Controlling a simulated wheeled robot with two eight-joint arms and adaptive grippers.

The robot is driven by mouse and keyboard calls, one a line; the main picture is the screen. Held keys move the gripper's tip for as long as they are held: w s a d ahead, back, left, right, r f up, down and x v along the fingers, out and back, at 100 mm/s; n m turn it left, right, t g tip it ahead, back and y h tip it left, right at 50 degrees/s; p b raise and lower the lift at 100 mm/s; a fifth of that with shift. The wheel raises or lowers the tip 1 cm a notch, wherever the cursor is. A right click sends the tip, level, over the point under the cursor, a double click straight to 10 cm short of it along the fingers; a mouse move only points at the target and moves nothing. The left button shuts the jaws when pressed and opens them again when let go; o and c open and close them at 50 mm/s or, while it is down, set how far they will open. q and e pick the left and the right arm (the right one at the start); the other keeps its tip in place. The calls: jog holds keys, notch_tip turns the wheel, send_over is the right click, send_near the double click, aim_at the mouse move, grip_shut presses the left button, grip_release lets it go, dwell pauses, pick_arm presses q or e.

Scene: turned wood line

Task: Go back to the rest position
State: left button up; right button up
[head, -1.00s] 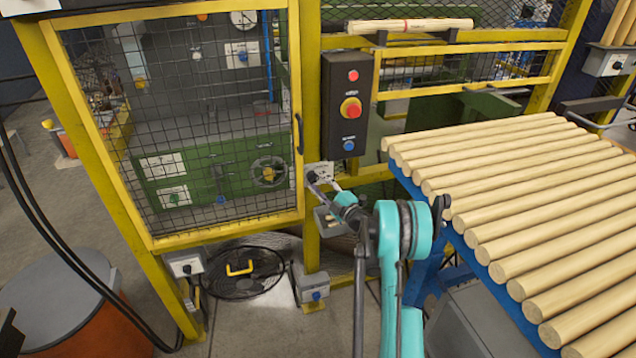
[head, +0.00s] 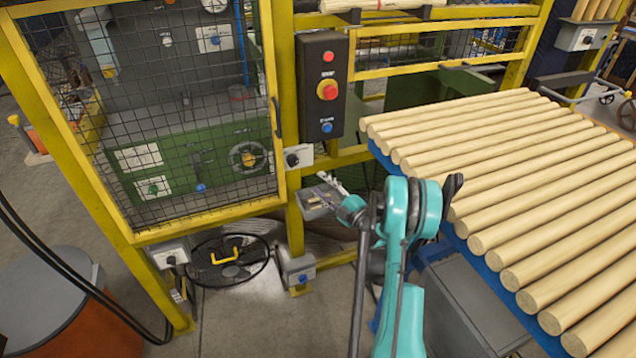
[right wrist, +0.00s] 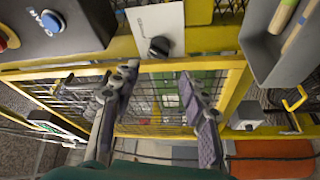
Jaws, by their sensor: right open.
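My right arm (head: 400,225), teal and grey, reaches forward from the bottom of the head view. Its gripper (head: 328,182) is small there, in front of the yellow post and close to a grey holder in the picture. In the right wrist view the two fingers of the right gripper (right wrist: 157,85) stand wide apart with nothing between them. A black rotary knob (right wrist: 158,47) on a white plate lies beyond the fingertips, apart from them. It also shows in the head view (head: 292,158). My left gripper is not seen.
A yellow-framed mesh door (head: 150,120) stands at left. The button box (head: 323,85) is on the post. The grey holder (right wrist: 280,55) holds tools. Wooden rods (head: 520,180) lie on a blue rack at right. An orange drum (head: 70,310) stands lower left.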

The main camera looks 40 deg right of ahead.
jog(key=s+a+r+m+g+h, duration=0.1)
jog(key=a+r+m+h, duration=0.2)
jog(key=r+m+h, duration=0.5)
jog(key=a+r+m+g+h, duration=0.1)
jog(key=a+r+m, duration=0.3)
jog(key=r, duration=0.7)
jog(key=s+a+f+m+g+y, duration=0.2)
jog(key=s+a+f+g, duration=0.3)
jog(key=s+a, duration=0.6)
jog(key=s+a+f+m+g+y, duration=0.1)
jog(key=s+a+f+g+y, duration=0.3)
jog(key=s+a+f, duration=0.5)
jog(key=s+a+g, duration=0.1)
jog(key=s+a, duration=0.1)
jog(key=s, duration=0.3)
jog(key=shift+a+m, duration=0.25)
jog(key=shift+m, duration=0.15)
jog(key=shift+s+d+f, duration=0.1)
jog(key=shift+s, duration=0.05)
